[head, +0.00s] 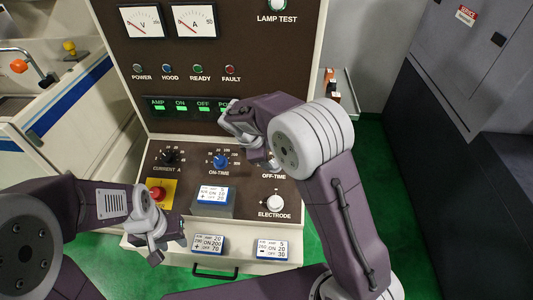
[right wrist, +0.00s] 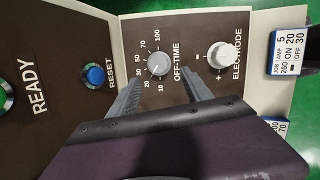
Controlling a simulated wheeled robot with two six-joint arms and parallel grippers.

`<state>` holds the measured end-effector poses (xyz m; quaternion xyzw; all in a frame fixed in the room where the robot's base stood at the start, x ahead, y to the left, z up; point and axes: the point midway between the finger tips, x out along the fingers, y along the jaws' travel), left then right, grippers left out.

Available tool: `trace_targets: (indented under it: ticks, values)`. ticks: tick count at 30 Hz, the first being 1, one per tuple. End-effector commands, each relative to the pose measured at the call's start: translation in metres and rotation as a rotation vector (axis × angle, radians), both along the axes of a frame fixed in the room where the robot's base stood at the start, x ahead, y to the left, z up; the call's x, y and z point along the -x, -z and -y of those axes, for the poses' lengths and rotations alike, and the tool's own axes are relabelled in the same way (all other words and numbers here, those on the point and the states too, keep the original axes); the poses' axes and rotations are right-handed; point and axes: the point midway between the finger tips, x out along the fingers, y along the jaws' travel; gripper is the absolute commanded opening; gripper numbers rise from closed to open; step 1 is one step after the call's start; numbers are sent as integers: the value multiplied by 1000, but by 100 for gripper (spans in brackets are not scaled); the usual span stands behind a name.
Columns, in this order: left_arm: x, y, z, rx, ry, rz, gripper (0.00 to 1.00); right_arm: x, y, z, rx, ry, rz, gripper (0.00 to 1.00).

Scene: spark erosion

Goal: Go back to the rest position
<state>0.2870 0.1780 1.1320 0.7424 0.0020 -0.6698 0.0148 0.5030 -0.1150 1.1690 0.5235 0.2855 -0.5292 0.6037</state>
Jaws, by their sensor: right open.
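My right gripper (head: 262,158) is over the sloped control panel (head: 185,183), in front of the OFF-TIME knob. In the right wrist view my right gripper (right wrist: 160,88) is open, its two fingers apart. The grey OFF-TIME knob (right wrist: 158,64) shows beyond and between the fingertips; I cannot tell whether they touch it. In the head view the arm hides this knob. My left gripper (head: 160,245) is low at the left front of the panel, near the red button (head: 157,193). Its jaw opening is unclear.
The blue ON-TIME knob (head: 220,161), CURRENT knob (head: 169,157) and white ELECTRODE knob (head: 274,203) sit on the panel. One job card (head: 213,195) stands on it; two cards (head: 208,244) (head: 272,249) are on the front ledge. A dark cabinet (head: 445,150) stands right.

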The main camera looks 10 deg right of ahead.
Motion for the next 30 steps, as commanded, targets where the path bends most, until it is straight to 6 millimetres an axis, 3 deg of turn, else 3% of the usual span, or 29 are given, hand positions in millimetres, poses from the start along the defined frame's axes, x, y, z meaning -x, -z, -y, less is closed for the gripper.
trace_targets:
  ticks: [6,8,10,13,16,21,24,27,30]
  values:
    - [0,2,0,0,0,0,36,0,2,2,0,4,0,58]
    - [0,11,0,0,0,0,36,-4,5,12,-5,28,13,58]
    - [0,28,0,0,0,0,36,-6,0,35,-19,82,53,58]
    - [0,54,0,0,0,0,36,35,18,77,-76,217,34,58]
    - [0,73,0,0,0,-1,36,95,50,94,-211,450,22,58]
    - [0,88,0,0,0,0,36,188,101,84,-446,951,30,58]
    - [0,83,0,0,0,0,36,223,118,68,-526,1220,31,58]
    - [0,83,0,0,0,0,36,217,120,63,-580,1356,81,58]
    - [0,83,0,0,0,0,36,216,120,63,-584,1382,89,58]
